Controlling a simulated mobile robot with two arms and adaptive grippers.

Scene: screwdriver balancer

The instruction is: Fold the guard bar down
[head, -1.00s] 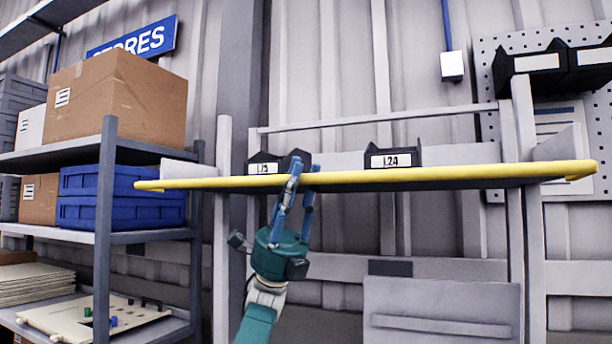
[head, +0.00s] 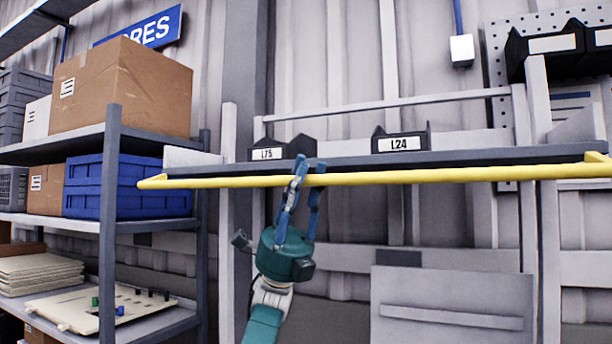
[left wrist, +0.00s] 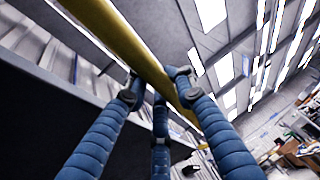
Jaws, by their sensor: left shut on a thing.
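The yellow guard bar (head: 400,178) runs across the front of a high grey shelf (head: 350,159), at or slightly below the shelf's front edge. My left gripper (head: 304,172), teal with blue fingers, reaches up from below and is shut on the bar left of its middle. In the left wrist view the bar (left wrist: 135,45) crosses diagonally between the blue fingers (left wrist: 158,92). The exact finger contact is partly hidden. My right gripper is not in view.
Black bins labelled L75 (head: 268,154) and L24 (head: 402,142) stand on the shelf behind the bar. At left, a rack (head: 110,210) holds a cardboard box (head: 125,88) and blue crates (head: 125,187). A grey panel (head: 450,305) is below the shelf at right.

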